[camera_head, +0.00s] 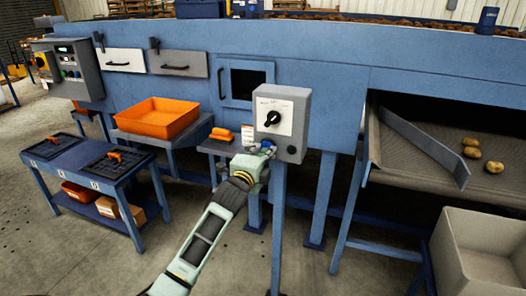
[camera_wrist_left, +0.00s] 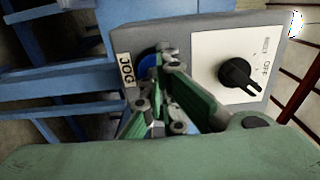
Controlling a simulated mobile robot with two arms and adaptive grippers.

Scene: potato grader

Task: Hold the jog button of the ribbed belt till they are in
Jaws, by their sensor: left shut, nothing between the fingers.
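The grey control box (camera_head: 282,112) has a black dial on a white plate. My left gripper (camera_head: 264,149) is shut and empty at the box's lower left. In the left wrist view the shut fingertips (camera_wrist_left: 164,62) are at the blue jog button (camera_wrist_left: 147,66), beside the JOG label (camera_wrist_left: 126,71), and partly hide it. I cannot tell whether the button is pressed in. The ribbed belt (camera_head: 405,165) slopes at the right, with three potatoes (camera_head: 493,167) on it near the right edge. A beige crate (camera_head: 455,262) stands below. My right gripper is out of view.
A blue angled guide plate (camera_head: 425,147) lies across the belt. An orange tray (camera_head: 158,119) sits on a stand at the left. A blue table (camera_head: 62,162) with black trays stands further left. Blue posts support the machine; the floor in front is clear.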

